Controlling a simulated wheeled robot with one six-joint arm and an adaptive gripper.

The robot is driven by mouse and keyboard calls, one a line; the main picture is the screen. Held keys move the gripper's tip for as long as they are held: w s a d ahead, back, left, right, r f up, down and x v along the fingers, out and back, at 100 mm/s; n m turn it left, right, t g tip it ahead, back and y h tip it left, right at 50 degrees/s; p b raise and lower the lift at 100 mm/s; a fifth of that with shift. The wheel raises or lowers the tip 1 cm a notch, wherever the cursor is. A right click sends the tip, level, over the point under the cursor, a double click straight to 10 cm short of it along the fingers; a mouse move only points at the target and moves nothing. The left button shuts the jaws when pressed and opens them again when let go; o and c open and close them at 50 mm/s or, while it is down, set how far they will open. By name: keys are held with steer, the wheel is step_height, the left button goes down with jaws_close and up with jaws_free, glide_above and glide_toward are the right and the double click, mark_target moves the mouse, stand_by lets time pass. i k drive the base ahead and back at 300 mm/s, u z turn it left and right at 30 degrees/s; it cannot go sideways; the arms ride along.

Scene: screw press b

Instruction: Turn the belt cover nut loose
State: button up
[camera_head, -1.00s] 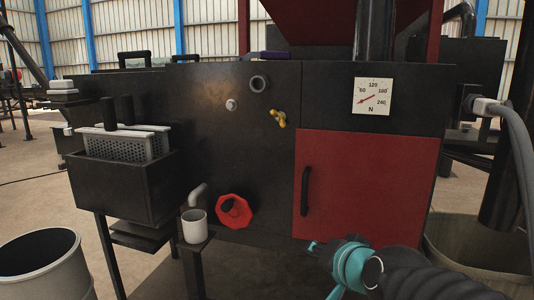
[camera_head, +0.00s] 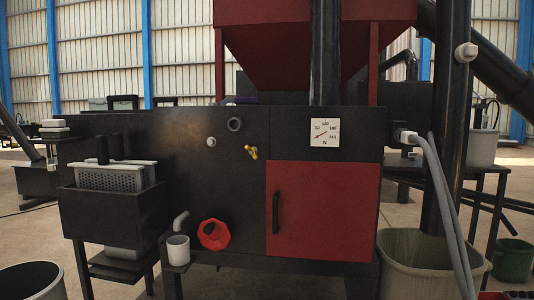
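A small yellow wing-shaped nut (camera_head: 251,152) sits on the dark front panel of the press (camera_head: 180,165), left of the top corner of the red door. A small pale round knob (camera_head: 211,142) is on the panel to its left, and a dark ring (camera_head: 235,124) is above and between them. No label shows which fitting is the belt cover nut; the yellow one is the most nut-like. The red door (camera_head: 325,210) is closed, with a black upright handle (camera_head: 276,212) on its left side. My gripper and arm are not in view.
A red handwheel (camera_head: 214,234) and a white cup (camera_head: 178,249) under a spout are low on the front. A black box with baskets (camera_head: 112,210) juts out at left. A dial gauge (camera_head: 325,133) is above the door. A bin (camera_head: 425,260) and grey cable (camera_head: 450,200) are at right.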

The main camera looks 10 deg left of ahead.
mark_target(255, 155)
steer(key=z, duration=0.6)
steer(key=i, duration=0.7)
steer(key=u, duration=1.3)
